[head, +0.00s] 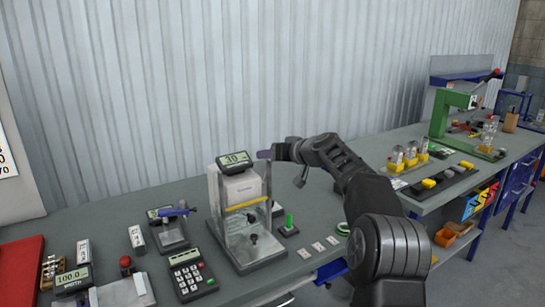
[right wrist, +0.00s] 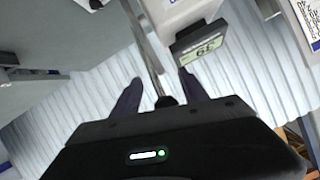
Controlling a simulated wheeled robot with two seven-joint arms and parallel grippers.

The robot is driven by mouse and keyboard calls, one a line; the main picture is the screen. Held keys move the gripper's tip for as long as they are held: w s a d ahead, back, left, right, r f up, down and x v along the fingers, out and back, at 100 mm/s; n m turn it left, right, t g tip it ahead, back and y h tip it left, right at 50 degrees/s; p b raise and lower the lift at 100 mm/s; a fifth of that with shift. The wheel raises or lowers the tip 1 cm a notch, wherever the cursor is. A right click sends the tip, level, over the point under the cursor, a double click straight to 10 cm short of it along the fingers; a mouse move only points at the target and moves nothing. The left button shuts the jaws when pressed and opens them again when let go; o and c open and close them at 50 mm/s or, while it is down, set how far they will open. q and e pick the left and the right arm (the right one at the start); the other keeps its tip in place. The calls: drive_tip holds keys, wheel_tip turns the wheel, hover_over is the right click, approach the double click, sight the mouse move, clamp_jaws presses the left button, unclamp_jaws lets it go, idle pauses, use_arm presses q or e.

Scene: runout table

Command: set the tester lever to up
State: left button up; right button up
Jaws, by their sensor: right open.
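The tester (head: 242,215) stands on the bench in the head view, a grey frame with a yellow bar and a display reading 30 on top. Its display also shows, turned over, in the right wrist view (right wrist: 201,46). A slim metal bar with a black end, which looks like the lever (right wrist: 149,55), runs between my right fingers in the right wrist view. My right gripper (head: 268,155) is at the upper right side of the tester; in the right wrist view (right wrist: 160,80) its fingers are apart. I cannot tell whether either finger touches the bar. My left gripper is not in view.
A calculator-like device (head: 192,274) and a small fixture with a blue-handled tool (head: 170,229) stand left of the tester. A green press (head: 447,118) stands far right. A corrugated wall closes the back.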

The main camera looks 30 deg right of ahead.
drive_tip(key=shift+s, duration=0.15)
drive_tip(key=b+v, duration=0.3)
drive_tip(key=v, duration=0.4)
drive_tip(key=shift+s, duration=0.25)
drive_tip(key=shift+r, duration=0.1)
